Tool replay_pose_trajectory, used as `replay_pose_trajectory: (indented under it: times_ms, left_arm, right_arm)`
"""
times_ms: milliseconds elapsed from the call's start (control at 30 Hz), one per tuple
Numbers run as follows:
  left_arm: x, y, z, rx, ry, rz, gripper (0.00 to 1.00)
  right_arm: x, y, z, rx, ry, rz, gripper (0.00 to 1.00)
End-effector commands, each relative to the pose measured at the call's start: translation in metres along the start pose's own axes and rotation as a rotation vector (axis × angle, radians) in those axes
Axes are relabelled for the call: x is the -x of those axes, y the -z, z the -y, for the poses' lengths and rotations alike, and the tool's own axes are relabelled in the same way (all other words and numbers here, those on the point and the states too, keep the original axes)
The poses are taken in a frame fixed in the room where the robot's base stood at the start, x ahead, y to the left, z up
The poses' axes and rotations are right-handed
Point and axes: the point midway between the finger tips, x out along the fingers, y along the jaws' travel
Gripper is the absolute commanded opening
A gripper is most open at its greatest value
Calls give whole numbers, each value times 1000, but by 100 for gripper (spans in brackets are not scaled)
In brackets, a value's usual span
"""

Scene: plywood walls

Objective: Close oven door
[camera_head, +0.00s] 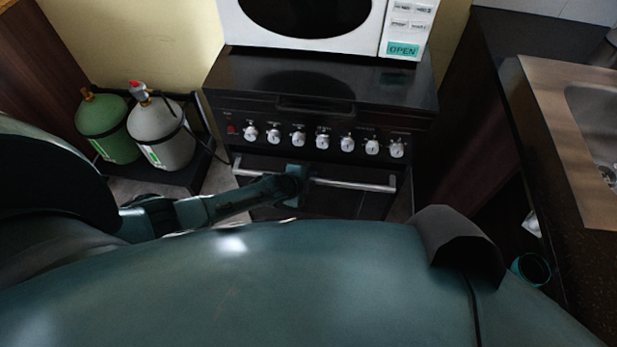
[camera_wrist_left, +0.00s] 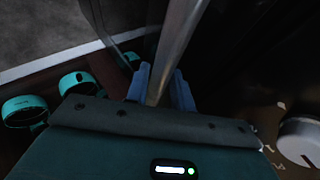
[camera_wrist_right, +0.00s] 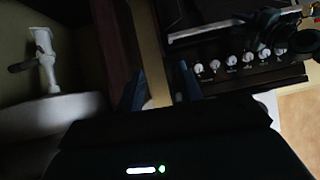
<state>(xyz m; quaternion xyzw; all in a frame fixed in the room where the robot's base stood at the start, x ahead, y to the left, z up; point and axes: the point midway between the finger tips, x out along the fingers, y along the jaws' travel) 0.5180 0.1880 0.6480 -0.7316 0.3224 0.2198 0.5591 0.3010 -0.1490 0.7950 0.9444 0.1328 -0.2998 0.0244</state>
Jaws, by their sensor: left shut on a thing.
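The black oven (camera_head: 320,125) stands ahead with a row of white knobs on its front. Its dark door (camera_head: 345,203) is below the knobs and looks upright or nearly so; I cannot tell whether a gap remains at its top. The silver door handle (camera_head: 355,186) runs across it. My left gripper (camera_head: 297,180) is shut on the handle near its middle. The left wrist view shows the handle (camera_wrist_left: 178,45) between the two blue fingers. My right gripper (camera_wrist_right: 160,85) is open and empty in the right wrist view, away from the door.
A white microwave (camera_head: 330,30) stands on the oven. Green (camera_head: 107,128) and grey (camera_head: 160,133) gas bottles stand on a dark tray to the left. A counter with a sink (camera_head: 590,125) is on the right. My body hides the floor in front.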

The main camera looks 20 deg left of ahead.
Motion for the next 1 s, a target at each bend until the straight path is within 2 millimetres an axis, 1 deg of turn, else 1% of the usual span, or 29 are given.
replay_pose_trajectory:
  times_ms: [33,267,300,400,567,667,767,833,1000]
  left_arm:
    - [-1,-3,22,-7,35,-1,0]
    - [0,-3,23,-10,37,-1,0]
    - [0,-3,23,-10,37,-1,27]
    - [0,-3,23,-8,36,-1,35]
    - [0,-3,22,-5,35,0,36]
    - [6,-3,23,-5,35,-1,36]
    - [18,-2,23,-5,33,-2,36]
    - [31,-2,23,-8,34,-2,36]
    - [63,-2,18,-9,27,-1,36]
  right_arm:
    - [0,-2,0,-1,0,4,36]
    - [1,-4,2,-2,3,9,36]
    - [1,-4,2,-2,4,9,36]
    - [1,-4,3,-2,5,9,36]
    - [2,-3,4,-2,6,8,36]
    - [3,1,3,-2,6,6,36]
    - [6,7,2,-1,3,6,36]
    - [8,10,0,-2,-3,11,36]
    - [10,9,-4,-14,-20,33,36]
